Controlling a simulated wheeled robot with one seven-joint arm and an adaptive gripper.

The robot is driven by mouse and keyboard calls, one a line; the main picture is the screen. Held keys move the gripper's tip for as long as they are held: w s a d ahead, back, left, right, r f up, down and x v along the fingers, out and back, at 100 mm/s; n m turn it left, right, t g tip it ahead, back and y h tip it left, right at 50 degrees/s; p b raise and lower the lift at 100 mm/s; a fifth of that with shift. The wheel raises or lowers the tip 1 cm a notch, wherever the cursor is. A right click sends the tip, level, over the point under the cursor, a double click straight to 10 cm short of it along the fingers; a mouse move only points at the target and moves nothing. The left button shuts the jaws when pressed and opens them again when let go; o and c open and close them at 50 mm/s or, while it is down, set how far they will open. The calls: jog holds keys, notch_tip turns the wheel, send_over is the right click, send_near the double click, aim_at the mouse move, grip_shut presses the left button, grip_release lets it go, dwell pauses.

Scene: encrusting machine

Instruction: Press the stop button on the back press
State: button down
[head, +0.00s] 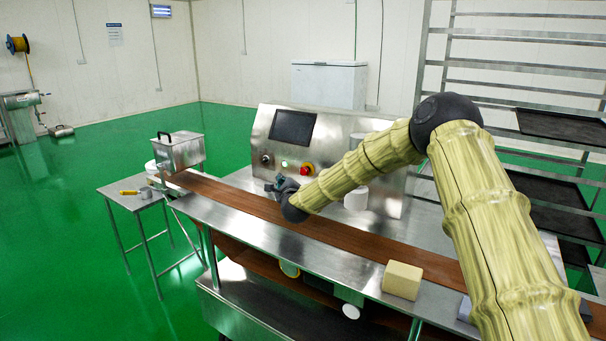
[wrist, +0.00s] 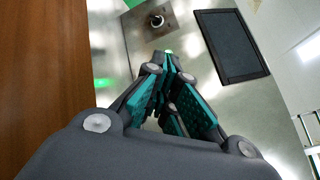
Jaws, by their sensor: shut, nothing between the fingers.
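The back press is a steel machine with a slanted control panel (head: 340,135) behind the brown conveyor belt. In the wrist view, the closed fingertips (wrist: 168,60) point at the panel beside a small green glow. The red button does not show there; the fingers may hide it.
A black knob (head: 265,159) is left of the green button, and a dark screen (head: 293,127) is above. The brown belt (head: 245,204) runs under my gripper. A yellowish block (head: 402,280) sits at the front edge. A metal hopper (head: 180,151) stands at the left end.

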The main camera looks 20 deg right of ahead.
jog(key=w+d+b, duration=0.1)
jog(key=w+d, duration=0.3)
jog(key=d, duration=0.2)
jog(key=shift+w, duration=0.3)
jog(key=shift+w+d+f+b, duration=0.1)
jog(key=shift+d+b, duration=0.05)
jog(key=shift+b, duration=0.25)
dwell(1.1)
jog(key=shift+w+d, duration=0.15)
jog(key=shift+d, duration=0.05)
jog(key=shift+w+d+b, duration=0.3)
jog(key=shift+d+b, duration=0.05)
jog(key=shift+b, duration=0.15)
dwell(1.0)
jog(key=shift+s+a, duration=0.1)
jog(key=shift+a, duration=0.05)
jog(key=shift+s+a, duration=0.45)
jog(key=shift+a, duration=0.1)
jog(key=shift+s+a, duration=0.8)
jog(key=shift+a, duration=0.2)
jog(key=shift+s+a, duration=0.75)
jog(key=shift+a, duration=0.25)
